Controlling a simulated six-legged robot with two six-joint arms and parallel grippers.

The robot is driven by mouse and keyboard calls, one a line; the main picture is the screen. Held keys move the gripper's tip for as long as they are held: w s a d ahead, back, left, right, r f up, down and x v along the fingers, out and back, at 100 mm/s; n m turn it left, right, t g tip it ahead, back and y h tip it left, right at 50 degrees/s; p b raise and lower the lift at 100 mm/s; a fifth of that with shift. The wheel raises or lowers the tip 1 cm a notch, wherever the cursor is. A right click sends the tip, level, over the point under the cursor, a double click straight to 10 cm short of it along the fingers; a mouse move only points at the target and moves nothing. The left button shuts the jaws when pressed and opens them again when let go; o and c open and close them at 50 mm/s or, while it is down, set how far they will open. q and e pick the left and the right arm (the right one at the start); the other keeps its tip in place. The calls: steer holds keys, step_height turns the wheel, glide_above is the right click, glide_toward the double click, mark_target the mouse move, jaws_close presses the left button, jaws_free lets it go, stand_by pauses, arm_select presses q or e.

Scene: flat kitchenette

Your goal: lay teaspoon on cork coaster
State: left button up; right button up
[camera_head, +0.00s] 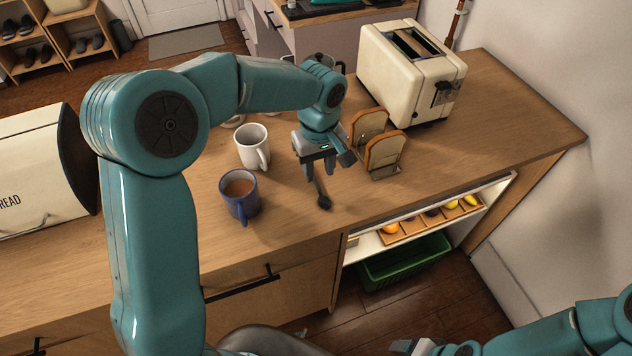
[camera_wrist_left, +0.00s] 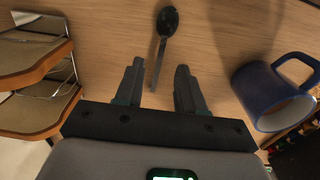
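A dark teaspoon (camera_head: 323,201) lies on the wooden counter near its front edge, below my left gripper (camera_head: 320,172). In the left wrist view the teaspoon (camera_wrist_left: 167,24) has its bowl beyond the fingertips. Its handle runs back between the two open fingers (camera_wrist_left: 160,68). The fingers are apart and do not appear closed on the handle; the height above the counter is hard to tell. My right gripper (camera_head: 412,346) shows only partly at the bottom edge, and its opening is unclear. I cannot make out a cork coaster in either view.
A blue mug (camera_head: 240,209) with a brown drink and a white mug (camera_head: 252,153) stand left of my left gripper. A toast rack (camera_head: 385,172) with bread is close on its right. A cream toaster (camera_head: 402,85) stands behind. The bread bin (camera_head: 45,170) is far left.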

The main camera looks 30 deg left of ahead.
mark_target(318, 187)
arm_select(q)
step_height(318, 187, down, 5)
steer(key=shift+f+p, duration=0.1)
steer(key=shift+p, duration=0.35)
jaws_close()
